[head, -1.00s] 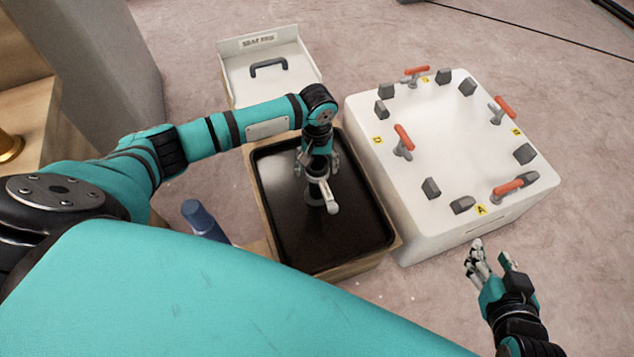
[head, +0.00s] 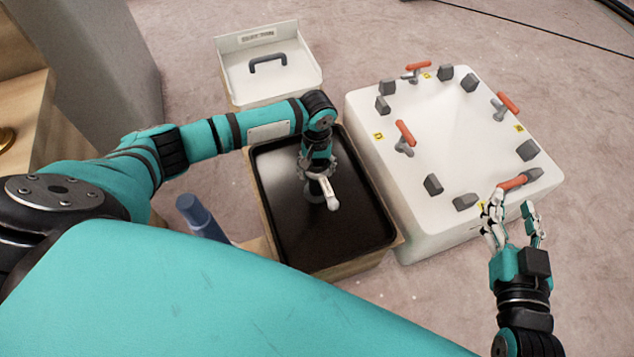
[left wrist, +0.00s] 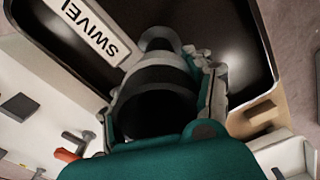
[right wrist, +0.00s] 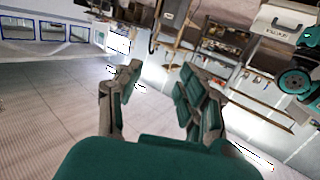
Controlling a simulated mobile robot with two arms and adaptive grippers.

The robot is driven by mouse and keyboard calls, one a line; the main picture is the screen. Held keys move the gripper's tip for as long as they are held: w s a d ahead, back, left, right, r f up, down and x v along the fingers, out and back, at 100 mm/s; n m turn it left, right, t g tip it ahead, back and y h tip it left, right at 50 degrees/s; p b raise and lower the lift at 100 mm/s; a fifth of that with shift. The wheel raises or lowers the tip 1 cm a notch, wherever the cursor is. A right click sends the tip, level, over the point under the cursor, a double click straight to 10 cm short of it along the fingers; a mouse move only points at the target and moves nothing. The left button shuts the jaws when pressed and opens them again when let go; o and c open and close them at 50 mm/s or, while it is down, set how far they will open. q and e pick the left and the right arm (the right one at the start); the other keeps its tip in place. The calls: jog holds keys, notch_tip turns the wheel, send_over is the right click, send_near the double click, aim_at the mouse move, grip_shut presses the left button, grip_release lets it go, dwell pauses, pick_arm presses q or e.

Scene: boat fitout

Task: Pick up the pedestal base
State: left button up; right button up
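A grey piece with a round foot, a dark hollow top and a white arm, likely the pedestal base (head: 331,201), stands in the black tray (head: 285,235). In the left wrist view its grey ring and dark opening (left wrist: 160,112) fill the middle, beside a white label reading "SWIVEL" (left wrist: 88,28). My left gripper (head: 317,172) is over it from above, with fingers on two sides of the ring. I cannot tell whether they press on it. My right gripper (head: 514,218) is empty, fingers apart, by the front right corner of the white box. It also shows open in the right wrist view (right wrist: 155,85).
The white box (head: 420,215) with red-handled clamps and grey blocks stands right of the tray. A white bin (head: 305,85) with a dark handle stands behind. A blue cylinder (head: 200,215) is left of the tray. Open floor lies beyond.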

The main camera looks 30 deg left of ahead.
pick_arm(q)
grip_shut()
jog(key=shift+w+r, duration=0.1)
jog(key=shift+r, duration=0.05)
